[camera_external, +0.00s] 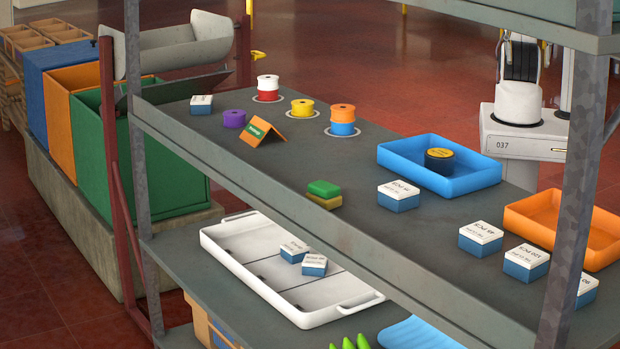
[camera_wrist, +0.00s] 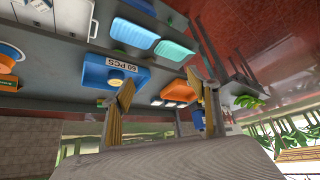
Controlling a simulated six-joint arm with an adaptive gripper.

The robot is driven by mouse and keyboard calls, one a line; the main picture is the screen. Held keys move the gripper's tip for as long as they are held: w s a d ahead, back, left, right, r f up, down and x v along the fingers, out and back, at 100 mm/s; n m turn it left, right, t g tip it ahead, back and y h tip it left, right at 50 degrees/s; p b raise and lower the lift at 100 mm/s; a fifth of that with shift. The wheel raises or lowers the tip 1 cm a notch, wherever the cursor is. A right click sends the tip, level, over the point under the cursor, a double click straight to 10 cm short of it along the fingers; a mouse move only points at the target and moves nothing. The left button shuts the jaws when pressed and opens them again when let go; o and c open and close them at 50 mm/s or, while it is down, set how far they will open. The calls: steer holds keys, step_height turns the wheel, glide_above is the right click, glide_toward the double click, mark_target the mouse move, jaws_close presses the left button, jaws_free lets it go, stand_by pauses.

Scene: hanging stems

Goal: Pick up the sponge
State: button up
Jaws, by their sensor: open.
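The sponge (camera_external: 324,194), green on top and yellow below, lies on the grey shelf top near its front edge, in the middle of the external view. I cannot make it out in the wrist view. My gripper (camera_wrist: 165,108) shows in the wrist view with its two fingers apart and nothing held between them. In the external view my arm stands behind the shelf at the upper right, well away from the sponge. My fingertips cannot be made out there.
A blue tray (camera_external: 440,170) holding a dark round item, an orange tray (camera_external: 567,228) and several blue-white boxes (camera_external: 398,195) stand right of the sponge. Spools (camera_external: 302,109) and an orange folded sign (camera_external: 262,132) stand left. A metal post (camera_external: 580,180) rises at front right.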

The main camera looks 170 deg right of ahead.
steer(key=w+d+r+m+t, duration=0.1)
steer(key=w+d, duration=0.2)
steer(key=w, duration=0.5)
steer(key=w+d+r+t, duration=0.1)
steer(key=w+d+r, duration=0.15)
steer(key=w, duration=0.65)
steer(key=m+t+h, duration=0.2)
steer(key=m+h, duration=0.4)
steer(key=h, duration=0.2)
glide_above(324, 195)
steer(key=s, duration=0.4)
steer(key=f, duration=1)
steer(key=a+f, duration=0.1)
steer(key=f, duration=0.4)
steer(key=shift+s+f, duration=0.2)
steer(key=shift+d+f, duration=0.1)
steer(key=shift+d, duration=0.15)
steer(key=shift+f, duration=0.1)
steer(key=shift+f, duration=1.65)
